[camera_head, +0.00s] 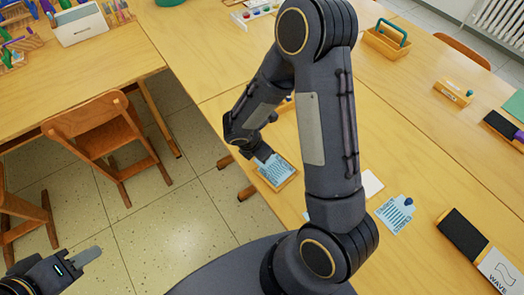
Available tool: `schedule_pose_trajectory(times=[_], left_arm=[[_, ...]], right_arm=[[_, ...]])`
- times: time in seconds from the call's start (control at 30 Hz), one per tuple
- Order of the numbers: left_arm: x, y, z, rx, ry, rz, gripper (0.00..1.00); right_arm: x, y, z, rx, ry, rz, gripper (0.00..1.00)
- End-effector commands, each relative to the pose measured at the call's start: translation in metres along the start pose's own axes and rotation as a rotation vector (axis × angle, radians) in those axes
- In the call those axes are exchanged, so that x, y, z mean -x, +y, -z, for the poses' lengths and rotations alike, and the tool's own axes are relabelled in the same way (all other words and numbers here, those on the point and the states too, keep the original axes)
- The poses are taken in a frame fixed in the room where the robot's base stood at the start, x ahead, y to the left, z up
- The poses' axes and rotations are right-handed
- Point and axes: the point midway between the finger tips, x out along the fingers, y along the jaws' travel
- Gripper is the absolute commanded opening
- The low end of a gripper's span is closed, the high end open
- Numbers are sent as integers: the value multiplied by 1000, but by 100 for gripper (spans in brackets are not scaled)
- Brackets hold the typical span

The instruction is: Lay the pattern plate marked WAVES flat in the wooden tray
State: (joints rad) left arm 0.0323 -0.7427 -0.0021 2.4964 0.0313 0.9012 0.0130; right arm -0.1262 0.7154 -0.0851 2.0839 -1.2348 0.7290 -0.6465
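The wooden tray (289,182) lies near the table's left edge. A light blue plate (277,169) with dark lines is at the tray, and any WAVES mark on it is not readable. My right gripper (264,158) points down at this plate's upper left part, touching or just above it; whether it grips is hidden. A second light blue plate (395,214) with a dark blue knob lies right of my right arm. A white card (500,270) with a wavy line, lettered "WAVE", is cut off at the lower right. My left gripper (86,257) hangs over the floor, no held object visible.
A black pad (462,233) lies by the card. A white piece (371,184) is partly behind my arm. A wooden carrier (387,43) with a teal handle and a wooden box (453,92) stand farther back. A chair (100,135) stands left.

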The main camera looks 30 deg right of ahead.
Motion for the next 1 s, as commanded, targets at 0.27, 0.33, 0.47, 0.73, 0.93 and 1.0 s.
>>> schedule_pose_trajectory(times=[0.27, 0.33, 0.47, 0.73, 0.93, 1.0], left_arm=[[-4, -2, -2, 0, 0, 0, 36], [-4, -2, -2, 0, 0, 0, 36], [-3, -2, -2, 0, 0, 0, 36], [-4, -2, -2, 0, 0, 0, 36], [-6, -3, -3, 0, 0, 0, 36], [-6, -3, -3, 0, 0, 0, 36]], right_arm=[[-2, 0, 1, 0, 0, -1, 0], [-2, 0, 1, 0, 0, 0, 0], [-2, 0, 1, 0, 0, 0, 0], [-2, 0, 1, 0, 0, 0, 0], [-3, 0, 1, 0, 0, 0, 0], [-3, 0, 1, 0, 0, 0, 0]])
